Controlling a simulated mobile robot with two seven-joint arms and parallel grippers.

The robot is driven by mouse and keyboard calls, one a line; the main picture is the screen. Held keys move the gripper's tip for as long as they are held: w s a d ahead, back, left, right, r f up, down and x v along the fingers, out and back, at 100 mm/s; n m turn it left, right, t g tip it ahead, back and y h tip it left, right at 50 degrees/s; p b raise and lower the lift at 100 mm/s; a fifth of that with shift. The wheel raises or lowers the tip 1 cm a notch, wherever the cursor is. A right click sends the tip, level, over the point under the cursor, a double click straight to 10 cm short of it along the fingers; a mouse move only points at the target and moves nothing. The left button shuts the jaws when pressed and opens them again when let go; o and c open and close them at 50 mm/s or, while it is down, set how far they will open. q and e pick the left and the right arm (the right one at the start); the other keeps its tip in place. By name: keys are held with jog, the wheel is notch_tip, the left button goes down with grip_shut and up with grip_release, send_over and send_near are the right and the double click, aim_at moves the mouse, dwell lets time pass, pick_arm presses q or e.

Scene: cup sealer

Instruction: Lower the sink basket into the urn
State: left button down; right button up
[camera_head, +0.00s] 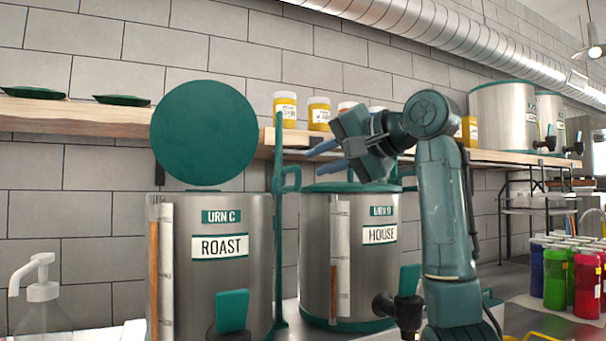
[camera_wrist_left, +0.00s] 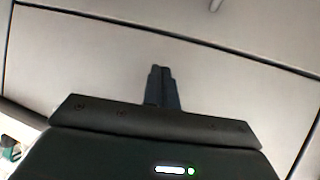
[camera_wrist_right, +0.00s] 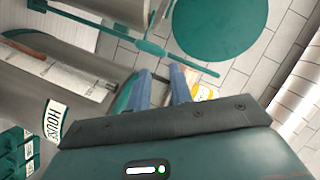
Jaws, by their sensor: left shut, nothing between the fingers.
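The urn marked URN C ROAST (camera_head: 210,290) is a steel cylinder with its round teal lid (camera_head: 203,133) raised upright behind it. The urn marked URN D HOUSE (camera_head: 315,260) stands to its right, with its teal lid down on top. I do not see a sink basket in any view. My right gripper (camera_head: 318,151) is above the HOUSE urn, pointing left, its two blue fingers apart and empty; they also show in the right wrist view (camera_wrist_right: 162,78). My left gripper (camera_wrist_left: 160,72) shows only in the left wrist view, shut and empty before a plain pale wall.
A wooden shelf (camera_head: 75,114) holds green plates (camera_head: 122,100) at left; jars with yellow contents (camera_head: 285,106) stand behind the urns. A pump bottle (camera_head: 42,300) is at lower left. Coloured bottles (camera_head: 587,285) stand at right. Teal upright handles (camera_head: 280,180) rise between the urns.

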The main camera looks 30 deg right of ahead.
jog(key=v, duration=0.6)
jog(key=shift+b, duration=0.35)
